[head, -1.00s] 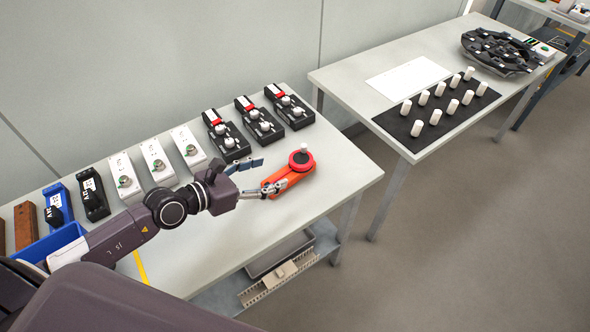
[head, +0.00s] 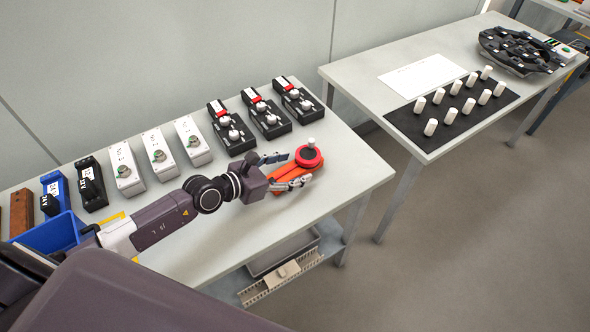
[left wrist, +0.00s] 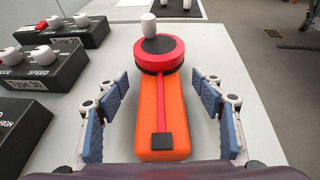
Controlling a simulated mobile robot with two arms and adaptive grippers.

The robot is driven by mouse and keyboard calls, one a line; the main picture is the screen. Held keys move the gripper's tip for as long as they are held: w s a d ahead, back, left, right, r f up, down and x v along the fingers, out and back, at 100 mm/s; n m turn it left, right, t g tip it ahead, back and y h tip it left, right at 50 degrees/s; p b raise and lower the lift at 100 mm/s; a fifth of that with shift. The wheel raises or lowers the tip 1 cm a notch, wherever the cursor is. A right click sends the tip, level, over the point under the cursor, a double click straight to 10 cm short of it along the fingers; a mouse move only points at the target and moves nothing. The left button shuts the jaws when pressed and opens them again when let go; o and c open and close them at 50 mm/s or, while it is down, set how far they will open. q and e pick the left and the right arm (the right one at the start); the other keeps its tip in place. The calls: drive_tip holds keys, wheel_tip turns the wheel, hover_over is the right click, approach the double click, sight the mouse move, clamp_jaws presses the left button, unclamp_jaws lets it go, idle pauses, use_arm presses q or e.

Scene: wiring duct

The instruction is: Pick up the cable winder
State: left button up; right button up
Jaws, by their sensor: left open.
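The cable winder (head: 306,160) lies on the near table toward its right end. It has an orange body with a red and black round reel and a white knob on top. In the left wrist view the cable winder (left wrist: 160,100) points away from me, reel at the far end. My left gripper (head: 288,171) is open around its near part. In the left wrist view the blue-padded fingers of the left gripper (left wrist: 162,115) stand on both sides of the orange body, with gaps between. My right gripper is not in view.
Black boxes with knobs (head: 267,113) stand behind and left of the winder, close to my left fingers. White boxes (head: 157,153) and a blue bin (head: 48,236) are further left. The table's right end is clear. A second table (head: 350,75) holds white pegs on a black mat.

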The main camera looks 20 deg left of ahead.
use_arm(q)
drive_tip(key=shift+x, duration=0.8)
drive_tip(key=c, duration=1.3)
drive_tip(key=shift+r, duration=0.1)
drive_tip(key=shift+c, duration=0.9)
